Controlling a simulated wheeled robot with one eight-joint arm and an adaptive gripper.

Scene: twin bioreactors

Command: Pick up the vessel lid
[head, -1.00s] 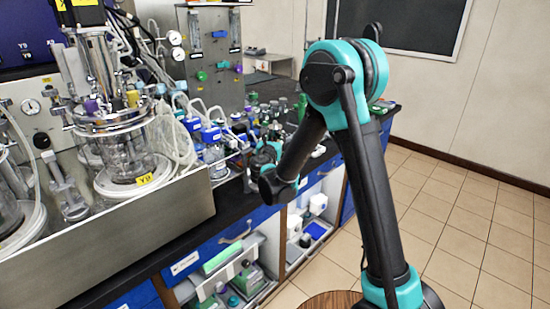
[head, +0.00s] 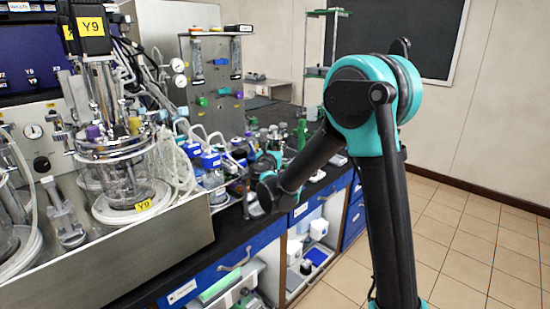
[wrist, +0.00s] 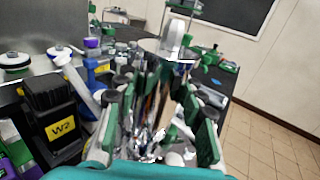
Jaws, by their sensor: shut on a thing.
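In the wrist view, a shiny round metal piece with a pale upright knob (wrist: 174,42), which looks like the vessel lid, sits at the far end of my gripper. My gripper (wrist: 164,66) reaches toward it with green and dark finger parts on both sides. It is shut on this piece, though the exact contact is hard to see. In the head view, my gripper is largely hidden by my arm over the bench. A glass vessel with metal top fittings and a yellow Y9 tag (head: 144,205) stands at left; the lid is not clear there.
A black box with a yellow label (wrist: 60,129) and capped bottles (wrist: 15,60) stand to the left in the wrist view. Small bottles and blue fittings (head: 210,160) crowd the black bench (head: 240,228). Open shelves (head: 307,248) lie below. The tiled floor (head: 480,245) at right is clear.

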